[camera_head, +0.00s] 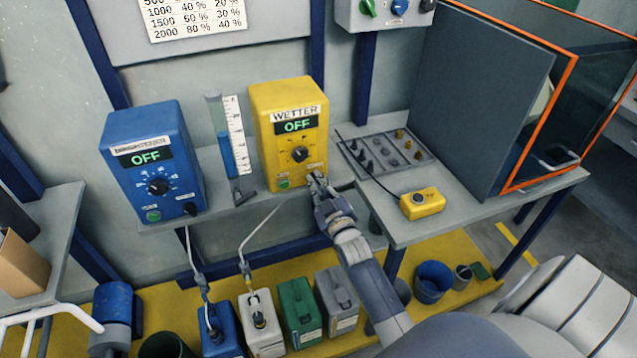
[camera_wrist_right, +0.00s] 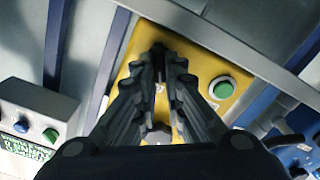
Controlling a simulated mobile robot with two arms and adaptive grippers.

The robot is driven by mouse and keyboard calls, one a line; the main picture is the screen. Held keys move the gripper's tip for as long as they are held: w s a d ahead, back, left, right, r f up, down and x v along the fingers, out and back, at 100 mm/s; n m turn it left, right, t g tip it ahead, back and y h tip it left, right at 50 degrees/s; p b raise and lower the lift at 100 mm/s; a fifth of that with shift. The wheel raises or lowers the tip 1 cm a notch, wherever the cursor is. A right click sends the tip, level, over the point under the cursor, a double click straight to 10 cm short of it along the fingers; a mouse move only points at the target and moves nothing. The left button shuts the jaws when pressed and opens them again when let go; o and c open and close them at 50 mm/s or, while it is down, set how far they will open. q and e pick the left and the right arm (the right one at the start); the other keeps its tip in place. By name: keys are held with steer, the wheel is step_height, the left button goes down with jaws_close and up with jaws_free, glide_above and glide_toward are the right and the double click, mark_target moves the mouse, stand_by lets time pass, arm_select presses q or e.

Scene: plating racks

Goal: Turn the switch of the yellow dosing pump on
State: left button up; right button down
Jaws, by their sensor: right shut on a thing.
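The yellow dosing pump (camera_head: 263,114), labelled WETTER, stands on the grey bench; its display (camera_head: 298,126) reads OFF. Its front has a black dial (camera_head: 299,154) and a green button (camera_head: 283,183), which also shows in the right wrist view (camera_wrist_right: 222,88). My right gripper (camera_head: 317,181) is at the lower right corner of the pump's front. In the right wrist view my right gripper (camera_wrist_right: 172,70) is shut on the pump's small black switch, which the fingers mostly hide. The switch's exact angle cannot be told. My left gripper is not in view.
The blue pump (camera_head: 146,122), also showing OFF, stands left, with a measuring tube (camera_head: 224,140) between the pumps. Canisters (camera_head: 297,312) stand below on the yellow floor platform.

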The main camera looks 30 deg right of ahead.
steer(key=shift+s+d+m+p, duration=0.1)
steer(key=shift+d+m+p, duration=0.15)
steer(key=shift+m, duration=1.85)
steer(key=shift+d+m+p, duration=0.1)
steer(key=shift+m+p, duration=0.25)
steer(key=shift+m, duration=1.75)
steer(key=shift+s+d+m+p, duration=0.1)
steer(key=shift+d+m+p, duration=0.15)
steer(key=shift+m, duration=1.85)
steer(key=shift+f, duration=0.1)
steer(key=c, duration=1.7)
jaws_free()
steer(key=shift+a, duration=0.1)
steer(key=v, duration=1.2)
